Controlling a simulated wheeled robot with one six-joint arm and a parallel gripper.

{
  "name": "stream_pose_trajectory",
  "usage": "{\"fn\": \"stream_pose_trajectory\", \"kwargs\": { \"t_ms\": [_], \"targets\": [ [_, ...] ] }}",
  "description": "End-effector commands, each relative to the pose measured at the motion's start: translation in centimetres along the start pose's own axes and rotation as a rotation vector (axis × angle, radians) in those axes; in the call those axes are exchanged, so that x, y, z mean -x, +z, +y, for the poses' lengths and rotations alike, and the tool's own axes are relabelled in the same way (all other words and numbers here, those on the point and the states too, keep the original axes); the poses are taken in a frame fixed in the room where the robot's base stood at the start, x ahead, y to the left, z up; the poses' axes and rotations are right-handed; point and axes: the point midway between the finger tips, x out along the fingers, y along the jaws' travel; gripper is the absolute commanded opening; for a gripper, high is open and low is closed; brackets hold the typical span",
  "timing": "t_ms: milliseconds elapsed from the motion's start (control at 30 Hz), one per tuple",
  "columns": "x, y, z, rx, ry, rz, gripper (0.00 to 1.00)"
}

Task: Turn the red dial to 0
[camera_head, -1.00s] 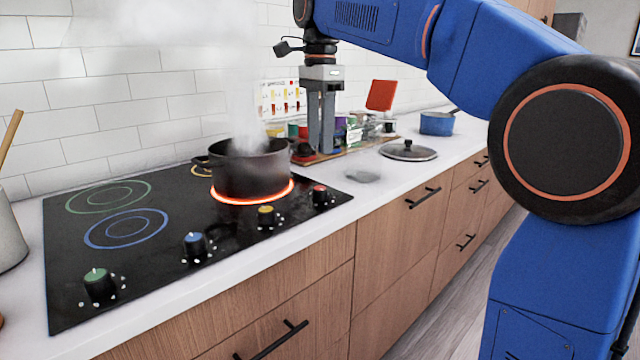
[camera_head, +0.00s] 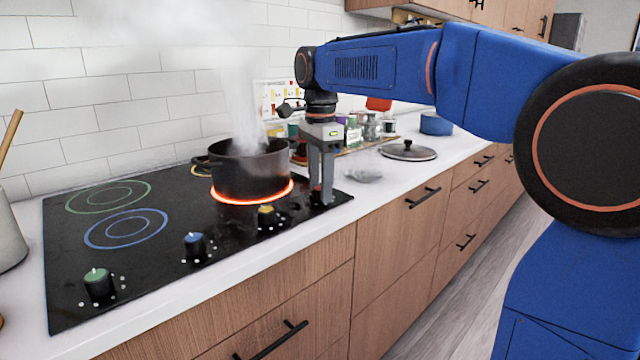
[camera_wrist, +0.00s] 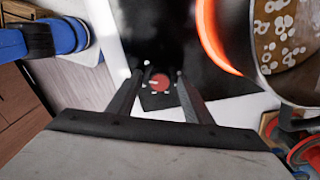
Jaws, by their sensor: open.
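The red dial (camera_wrist: 160,83) shows in the wrist view between my two finger tips, with white dots around it and a pale mark on its left side. My gripper (camera_wrist: 157,82) is open, one finger on each side of the dial. In the head view my gripper (camera_head: 321,200) points straight down at the right front corner of the black cooktop (camera_head: 150,270), and its fingers hide the red dial. I cannot tell whether the fingers touch the dial.
A steaming dark pot (camera_head: 250,172) stands on a glowing red burner ring (camera_head: 228,198), close left of my gripper. Yellow (camera_head: 266,215), blue (camera_head: 194,244) and green (camera_head: 98,283) dials line the front edge. A lid (camera_head: 408,151) lies on the counter to the right.

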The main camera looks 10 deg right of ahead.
Motion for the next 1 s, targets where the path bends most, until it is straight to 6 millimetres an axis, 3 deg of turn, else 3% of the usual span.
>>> {"fn": "stream_pose_trajectory", "kwargs": {
  "t_ms": [100,267,300,667,1000],
  "targets": [
    [0.02,0.0,0.0,0.0,0.0,0.0,0.46],
    [0.02,0.0,-0.01,0.0,0.0,0.0,0.08],
    [0.02,0.0,-0.01,0.0,0.0,0.0,0.04],
    [0.04,0.0,-0.01,0.05,0.0,0.0,0.05],
    [0.04,0.0,-0.02,0.288,0.0,0.0,0.05]
  ]
}}
